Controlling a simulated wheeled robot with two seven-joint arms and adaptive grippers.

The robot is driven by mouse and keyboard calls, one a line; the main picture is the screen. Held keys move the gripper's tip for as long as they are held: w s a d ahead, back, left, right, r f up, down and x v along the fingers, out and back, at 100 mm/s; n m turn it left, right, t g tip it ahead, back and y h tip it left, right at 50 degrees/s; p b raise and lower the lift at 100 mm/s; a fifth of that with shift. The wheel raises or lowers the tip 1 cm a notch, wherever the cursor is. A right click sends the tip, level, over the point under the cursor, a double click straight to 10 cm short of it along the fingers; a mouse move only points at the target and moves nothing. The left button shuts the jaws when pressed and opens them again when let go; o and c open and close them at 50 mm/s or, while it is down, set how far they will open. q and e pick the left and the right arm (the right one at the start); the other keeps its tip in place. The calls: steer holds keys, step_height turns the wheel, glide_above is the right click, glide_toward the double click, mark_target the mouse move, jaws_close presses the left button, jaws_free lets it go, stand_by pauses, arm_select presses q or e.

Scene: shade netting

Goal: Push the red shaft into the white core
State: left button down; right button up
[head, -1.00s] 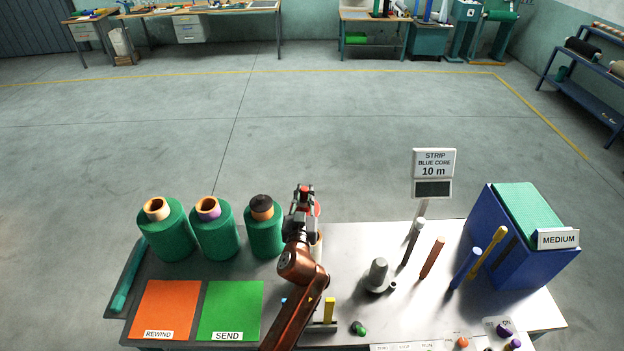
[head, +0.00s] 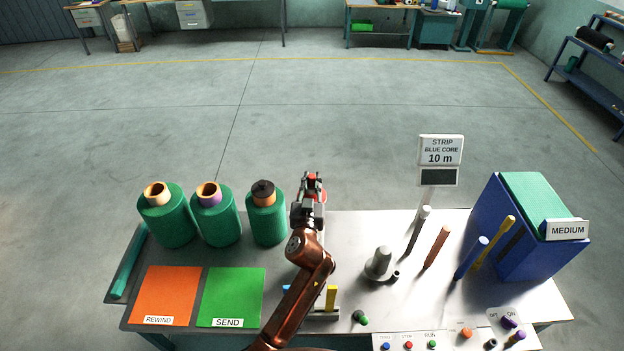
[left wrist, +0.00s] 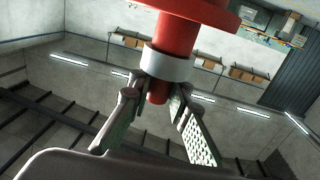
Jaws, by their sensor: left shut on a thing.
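My left gripper (head: 312,183) is raised above the middle of the table, and some red shows between its fingers. In the left wrist view my left gripper (left wrist: 155,95) is shut on the red shaft (left wrist: 158,92). The shaft carries a white collar (left wrist: 166,66) and a wide red flange (left wrist: 205,12) beyond the fingers. In the head view most of the shaft is hidden by the gripper. I cannot tell which piece is the white core; the leftmost green roll (head: 167,222) has a pale cream core (head: 157,190). My right gripper is not in view.
Two more green rolls (head: 217,222) stand beside the leftmost one. Orange (head: 167,290) and green (head: 233,292) mats lie in front. To the right are a grey stepped post (head: 379,264), several leaning rods (head: 437,248) and a blue box (head: 520,235). A sign (head: 440,150) stands behind.

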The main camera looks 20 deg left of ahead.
mark_target(312, 196)
arm_select(q)
steer(key=shift+r, duration=0.15)
step_height(312, 196, down, 4)
steer(key=b, duration=0.3)
steer(key=shift+d+r+b, duration=0.1)
steer(key=shift+r+b, duration=0.05)
steer(key=shift+b, duration=0.2)
steer(key=shift+f+b, duration=1)
steer(key=shift+b, duration=0.05)
stand_by(1.0)
steer(key=shift+f+b, duration=1.95)
steer(key=shift+f, duration=0.25)
stand_by(0.9)
steer(key=shift+f+b, duration=0.85)
steer(key=shift+f, duration=0.15)
